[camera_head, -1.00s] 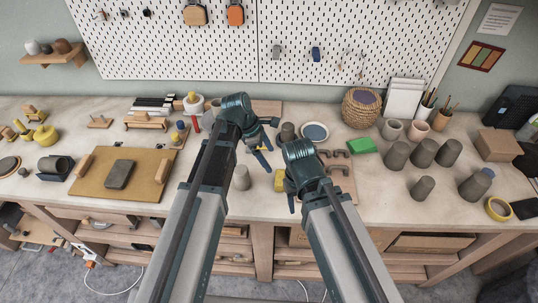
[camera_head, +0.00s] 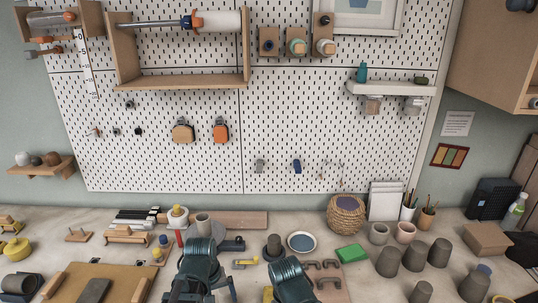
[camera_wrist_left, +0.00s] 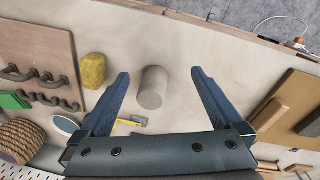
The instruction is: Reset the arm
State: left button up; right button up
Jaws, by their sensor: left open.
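My left gripper (camera_wrist_left: 160,74) is open in the left wrist view, its two blue fingers apart and nothing held between them. A grey clay cylinder (camera_wrist_left: 153,87) stands on the bench below, seen in the gap between the fingers, apart from both. In the head view my left arm (camera_head: 200,262) and right arm (camera_head: 290,282) reach up from the bottom edge side by side. My right gripper's fingers do not show; they are hidden behind the arm or below the frame.
A yellow sponge (camera_wrist_left: 93,70) and a board with dark handles (camera_wrist_left: 40,45) lie beside the cylinder. A tan board (camera_head: 115,278) is at left. Grey cups (camera_head: 388,262) stand at right, near a green block (camera_head: 351,253) and a woven basket (camera_head: 346,215). A pegboard (camera_head: 330,120) rises behind.

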pick_arm(q)
jog(key=s+d+f+m+g+y+b, duration=0.1)
jog(key=s+d+f+m+y+b, duration=0.1)
jog(key=s+d+f+m+b, duration=0.2)
jog(key=s+d+m, duration=0.3)
jog(key=s+d, duration=0.1)
jog(key=shift+d, duration=0.35)
dwell(0.9)
